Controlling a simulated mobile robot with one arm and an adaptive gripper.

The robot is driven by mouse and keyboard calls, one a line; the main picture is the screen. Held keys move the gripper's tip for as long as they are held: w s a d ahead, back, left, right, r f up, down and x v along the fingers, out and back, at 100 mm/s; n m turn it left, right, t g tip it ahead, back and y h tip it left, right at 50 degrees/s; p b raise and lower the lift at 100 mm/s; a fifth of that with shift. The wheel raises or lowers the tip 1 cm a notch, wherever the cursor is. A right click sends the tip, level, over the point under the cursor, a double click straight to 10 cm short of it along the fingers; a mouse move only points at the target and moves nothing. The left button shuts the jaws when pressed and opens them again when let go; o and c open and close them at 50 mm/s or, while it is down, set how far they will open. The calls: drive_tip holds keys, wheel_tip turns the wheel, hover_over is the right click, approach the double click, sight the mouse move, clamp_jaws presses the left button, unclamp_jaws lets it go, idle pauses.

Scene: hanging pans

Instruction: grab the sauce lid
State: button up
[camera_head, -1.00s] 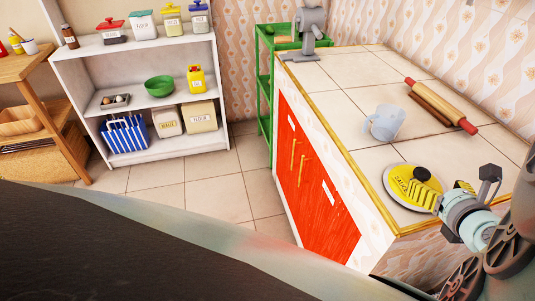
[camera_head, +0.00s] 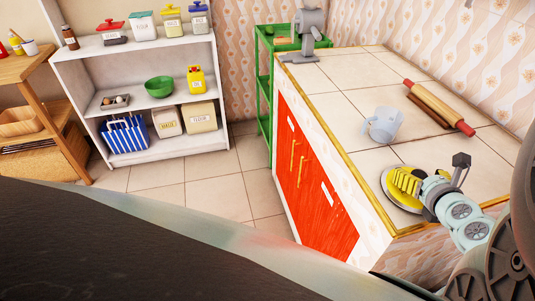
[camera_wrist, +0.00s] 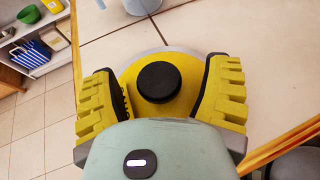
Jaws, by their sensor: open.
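The sauce lid is a round yellow disc with a pale rim and a black knob. In the head view the lid (camera_head: 392,196) lies on the tiled counter near its front left edge, largely covered by my gripper (camera_head: 402,183). In the wrist view the lid (camera_wrist: 183,60) lies ahead, and its black knob (camera_wrist: 159,82) sits between the two yellow fingers of my gripper (camera_wrist: 160,88). The fingers are open, with a gap visible on each side of the knob. The lid's lettering is mostly hidden.
A pale blue-white mug (camera_head: 384,125) stands on the counter (camera_head: 350,90) just beyond the lid. A rolling pin (camera_head: 441,108) with red handles lies farther right. A grey mixer (camera_head: 308,35) stands at the counter's far end. Bare tile lies between these things.

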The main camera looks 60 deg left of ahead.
drive_tip(key=shift+a, duration=0.1)
drive_tip(key=shift+c, duration=0.3)
clamp_jaws()
idle(0.4)
